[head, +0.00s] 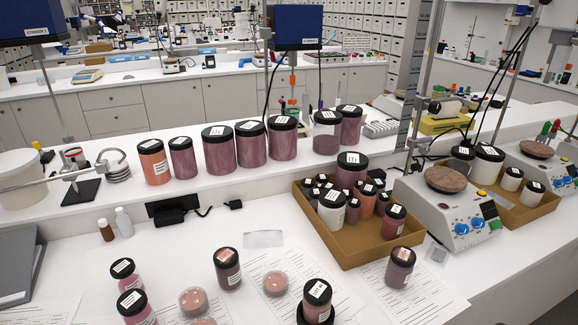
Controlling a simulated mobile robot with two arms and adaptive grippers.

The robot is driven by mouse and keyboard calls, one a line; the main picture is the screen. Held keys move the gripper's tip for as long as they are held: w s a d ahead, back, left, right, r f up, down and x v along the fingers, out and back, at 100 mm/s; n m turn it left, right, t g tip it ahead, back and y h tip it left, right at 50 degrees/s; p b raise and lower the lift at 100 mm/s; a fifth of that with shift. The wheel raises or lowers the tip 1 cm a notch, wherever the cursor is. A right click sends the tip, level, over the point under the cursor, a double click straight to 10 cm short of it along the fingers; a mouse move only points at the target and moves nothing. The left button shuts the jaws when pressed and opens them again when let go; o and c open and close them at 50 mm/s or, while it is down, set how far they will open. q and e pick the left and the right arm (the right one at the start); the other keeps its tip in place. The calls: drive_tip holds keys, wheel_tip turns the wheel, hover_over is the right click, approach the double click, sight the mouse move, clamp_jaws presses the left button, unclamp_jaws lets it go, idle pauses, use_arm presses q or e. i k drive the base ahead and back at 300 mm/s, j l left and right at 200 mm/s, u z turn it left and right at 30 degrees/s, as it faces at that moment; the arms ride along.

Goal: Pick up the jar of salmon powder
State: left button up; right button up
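A jar of salmon-orange powder (156,168) with a black lid and a white label stands upright at the left end of a row of jars on the raised white shelf. A smaller jar with similar salmon-coloured powder (367,207) stands among other jars in the cardboard tray, partly hidden by its neighbours. The label writing is too small to read. Neither of my grippers shows clearly in the head view.
Mauve and plum jars (220,152) continue the row to the right. A ring stand with a coil (118,172) is close on the left. The cardboard tray (370,250) holds several jars. Loose jars (228,272) and powder dishes (275,284) occupy the front bench.

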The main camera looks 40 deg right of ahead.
sight(312, 315)
drive_tip(key=l+z, duration=0.1)
drive_tip(key=z, duration=0.25)
drive_tip(key=l+z, duration=0.15)
drive_tip(key=z, duration=0.15)
drive_tip(key=k+l+z, duration=0.1)
drive_tip(key=z, duration=0.25)
